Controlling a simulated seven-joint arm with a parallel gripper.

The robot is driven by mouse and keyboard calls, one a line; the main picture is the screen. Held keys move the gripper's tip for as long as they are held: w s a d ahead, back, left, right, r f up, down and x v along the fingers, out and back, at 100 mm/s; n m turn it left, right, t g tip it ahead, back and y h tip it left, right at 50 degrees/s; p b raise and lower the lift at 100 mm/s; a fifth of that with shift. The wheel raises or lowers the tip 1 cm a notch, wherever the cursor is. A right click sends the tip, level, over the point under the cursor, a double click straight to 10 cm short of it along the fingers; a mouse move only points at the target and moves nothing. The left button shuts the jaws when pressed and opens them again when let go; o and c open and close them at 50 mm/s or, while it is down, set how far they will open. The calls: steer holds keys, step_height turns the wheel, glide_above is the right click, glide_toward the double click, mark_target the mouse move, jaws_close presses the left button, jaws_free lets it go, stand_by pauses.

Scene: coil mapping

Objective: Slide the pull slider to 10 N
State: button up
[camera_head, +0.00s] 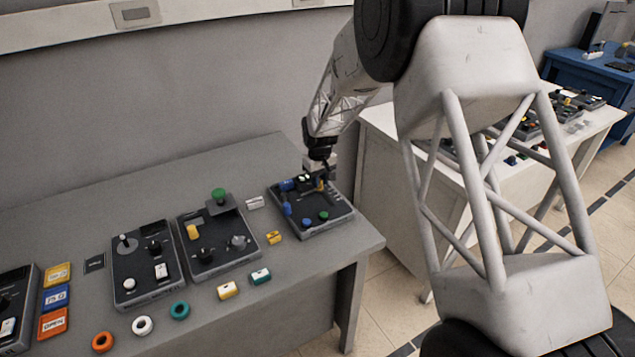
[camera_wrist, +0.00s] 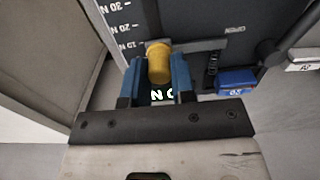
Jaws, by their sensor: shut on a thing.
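The pull slider's yellow knob (camera_wrist: 159,62) sits between the blue fingertips of my gripper (camera_wrist: 158,78), which is shut on it. The knob stands on a grey bar beside a printed scale on the dark panel (camera_wrist: 200,16). The scale's 10 N mark (camera_wrist: 130,46) is just left of the knob, with 20 N and 30 N further up. White lettering between my fingers is partly hidden. In the head view, my gripper (camera_head: 319,178) is at the back of the rightmost dark panel (camera_head: 338,222), and the knob there is small and partly covered.
A blue block (camera_wrist: 236,78) lies to the right of my fingers. A white table (camera_head: 385,165) stands to the right.

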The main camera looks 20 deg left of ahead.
mark_target(321, 190)
steer(key=shift+s+d, duration=0.4)
steer(key=shift+s, duration=0.05)
stand_by(1.1)
steer(key=o, duration=0.7)
steer(key=shift+r, duration=0.15)
step_height(321, 190, up, 7)
stand_by(0.9)
stand_by(0.3)
steer(key=shift+d, duration=0.1)
